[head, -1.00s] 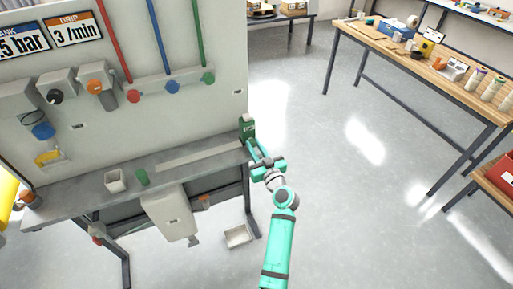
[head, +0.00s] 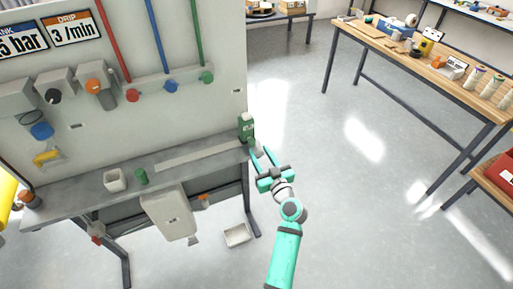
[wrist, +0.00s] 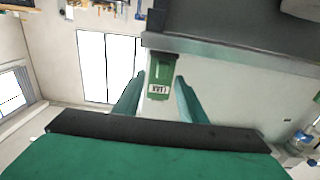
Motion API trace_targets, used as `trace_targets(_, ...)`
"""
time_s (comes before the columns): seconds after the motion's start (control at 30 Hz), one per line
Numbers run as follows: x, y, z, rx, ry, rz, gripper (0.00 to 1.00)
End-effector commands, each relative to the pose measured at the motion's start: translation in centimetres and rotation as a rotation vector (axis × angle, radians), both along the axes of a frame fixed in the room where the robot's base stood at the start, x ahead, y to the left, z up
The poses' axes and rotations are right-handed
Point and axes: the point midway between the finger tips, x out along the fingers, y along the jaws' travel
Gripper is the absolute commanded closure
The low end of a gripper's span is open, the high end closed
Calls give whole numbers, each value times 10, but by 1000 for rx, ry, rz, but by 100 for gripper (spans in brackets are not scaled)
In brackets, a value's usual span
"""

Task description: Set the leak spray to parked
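A green object with a small white label, which looks like the leak spray (head: 246,128), stands upright at the right end of the grey bench ledge (head: 205,147), against the panel's edge. In the wrist view the leak spray (wrist: 160,75) appears beyond and between my fingertips, its label upside down and hard to read. My gripper (head: 262,152) is open and empty, just right of and in front of the leak spray. In the wrist view my gripper (wrist: 160,84) has its two teal fingers apart with a gap on each side of it.
A white cup (head: 115,180) and a small green cylinder (head: 141,176) stand on the left of the ledge. A white box (head: 168,212) hangs below. A tray (head: 237,235) lies on the floor. A wooden workbench (head: 420,72) is at right, with free floor between.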

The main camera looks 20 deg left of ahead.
Motion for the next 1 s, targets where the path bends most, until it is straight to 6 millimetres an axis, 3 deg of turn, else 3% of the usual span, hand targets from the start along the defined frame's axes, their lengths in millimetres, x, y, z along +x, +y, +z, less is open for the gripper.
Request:
trace_targets(0.2, -25, -29, -1, 0, 1, -3, 62)
trace_targets(0.4, -36, -43, -1, -1, 1, -3, 62)
trace_targets(1.0, -39, -44, -2, 0, 3, -4, 62)
